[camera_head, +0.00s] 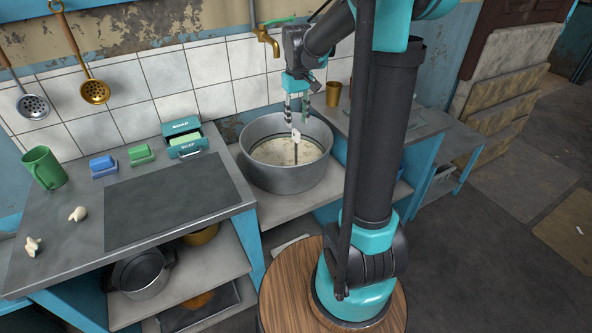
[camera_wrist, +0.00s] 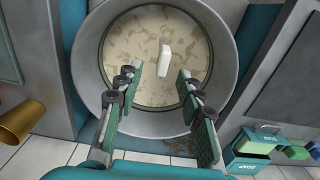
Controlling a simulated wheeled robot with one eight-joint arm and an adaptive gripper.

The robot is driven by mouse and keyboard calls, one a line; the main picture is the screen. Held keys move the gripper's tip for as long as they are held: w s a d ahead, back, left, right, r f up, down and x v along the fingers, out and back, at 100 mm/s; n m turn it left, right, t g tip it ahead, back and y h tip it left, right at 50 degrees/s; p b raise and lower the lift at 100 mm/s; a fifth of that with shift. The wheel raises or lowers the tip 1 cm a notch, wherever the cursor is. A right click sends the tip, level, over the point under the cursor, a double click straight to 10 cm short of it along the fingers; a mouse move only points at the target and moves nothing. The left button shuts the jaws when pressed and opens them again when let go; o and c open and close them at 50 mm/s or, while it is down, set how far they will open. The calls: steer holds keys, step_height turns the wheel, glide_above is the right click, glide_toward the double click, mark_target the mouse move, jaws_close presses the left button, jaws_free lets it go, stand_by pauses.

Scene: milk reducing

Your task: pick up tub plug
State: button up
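The tub (camera_head: 319,178) is a round grey metal basin holding cloudy, pale liquid, and its rim fills the top of the wrist view (camera_wrist: 88,60). A small white piece that looks like the tub plug (camera_head: 296,135) stands over the liquid on a thin dark stem. The white piece also shows in the wrist view (camera_wrist: 173,62), just beyond the fingertips and nearer the right finger. My gripper (camera_head: 296,119) points down over the tub, just above the white piece. In the wrist view my gripper (camera_wrist: 160,73) has its fingers spread with nothing between them. The plug's lower end is hidden.
A brass tap (camera_head: 265,38) is on the wall behind the tub. A brass cup (camera_head: 333,94) stands on the counter to the right. A soap box (camera_head: 186,140), sponges and a green mug (camera_head: 43,168) are on the left counter. The tub wall surrounds the gripper's area.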

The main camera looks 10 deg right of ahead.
mark_target(296, 143)
steer(key=f, duration=1)
steer(key=shift+s+a+f, duration=0.1)
steer(key=shift+a+f, duration=0.1)
steer(key=shift+c, duration=0.6)
jaws_close()
